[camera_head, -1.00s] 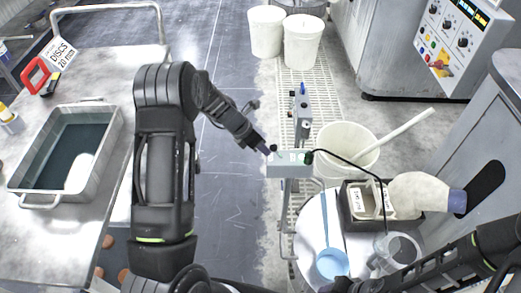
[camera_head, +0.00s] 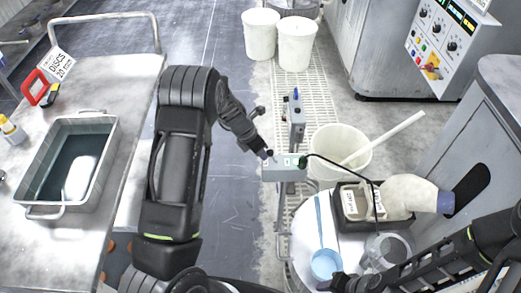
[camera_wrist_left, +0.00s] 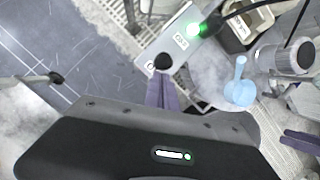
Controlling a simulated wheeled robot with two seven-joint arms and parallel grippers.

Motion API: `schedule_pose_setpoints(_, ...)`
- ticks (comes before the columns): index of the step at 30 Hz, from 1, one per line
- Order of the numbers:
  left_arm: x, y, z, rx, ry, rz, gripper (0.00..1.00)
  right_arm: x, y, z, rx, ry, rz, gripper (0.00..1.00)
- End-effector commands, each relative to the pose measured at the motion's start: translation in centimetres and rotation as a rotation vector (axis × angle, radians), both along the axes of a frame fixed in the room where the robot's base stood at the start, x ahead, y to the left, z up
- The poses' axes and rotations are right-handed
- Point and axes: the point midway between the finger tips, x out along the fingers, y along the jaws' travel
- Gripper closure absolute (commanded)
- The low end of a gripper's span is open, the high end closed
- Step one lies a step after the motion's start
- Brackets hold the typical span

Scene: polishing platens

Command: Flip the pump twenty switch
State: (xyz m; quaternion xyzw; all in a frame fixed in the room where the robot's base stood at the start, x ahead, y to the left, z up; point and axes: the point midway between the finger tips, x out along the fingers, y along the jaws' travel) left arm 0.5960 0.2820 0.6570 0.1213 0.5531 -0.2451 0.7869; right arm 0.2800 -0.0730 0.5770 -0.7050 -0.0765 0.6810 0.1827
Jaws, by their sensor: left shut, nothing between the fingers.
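A small grey switch box (camera_head: 284,168) stands on a post near the middle of the head view. A green light glows on it, and a black cable leaves beside the light. The box also shows in the left wrist view (camera_wrist_left: 178,37), with a small label too blurred to read. My left gripper (camera_head: 265,154) is shut and empty at the box's left end. Its purple fingers (camera_wrist_left: 165,93) point at a black knob (camera_wrist_left: 163,62) at the box's edge; I cannot tell whether they touch. My right gripper (camera_head: 338,284) is at the bottom, mostly cut off, its jaws unclear.
A round table with a blue scoop (camera_head: 326,264), a clear jug (camera_head: 388,252) and a dark bin (camera_head: 349,222) stands at the lower right. A white bucket (camera_head: 338,150) is behind the box. A metal tray (camera_head: 109,150) sits on the left bench. Open floor lies between.

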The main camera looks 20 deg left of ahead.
Motion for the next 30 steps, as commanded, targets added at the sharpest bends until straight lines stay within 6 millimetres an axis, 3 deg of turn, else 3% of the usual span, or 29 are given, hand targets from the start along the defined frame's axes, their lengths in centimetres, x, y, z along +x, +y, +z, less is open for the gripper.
schedule_pose_setpoints(1,0.1,-0.4,0.9,0.021,0.010,-0.007,1.00,0.0,0.0,1.5,0.000,0.000,0.000,0.64)
schedule_pose_setpoints(6,0.5,-1.3,1.8,0.132,0.060,-0.013,1.00,0.0,0.0,4.7,0.000,0.002,0.001,0.64)
schedule_pose_setpoints(10,1.0,-2.2,1.8,0.243,0.111,-0.015,1.00,-0.1,0.0,6.1,0.000,0.003,0.001,0.64)
schedule_pose_setpoints(15,1.7,-3.4,1.5,0.383,0.176,-0.012,1.00,-0.1,0.0,5.9,0.000,0.005,0.002,0.64)
schedule_pose_setpoints(22,2.5,-5.1,1.3,0.365,0.173,-0.003,1.00,-0.1,0.0,3.9,0.000,0.003,0.001,0.64)
schedule_pose_setpoints(30,2.5,-5.0,1.8,0.362,0.175,-0.001,1.00,-0.1,0.0,4.5,0.000,0.003,0.001,0.64)
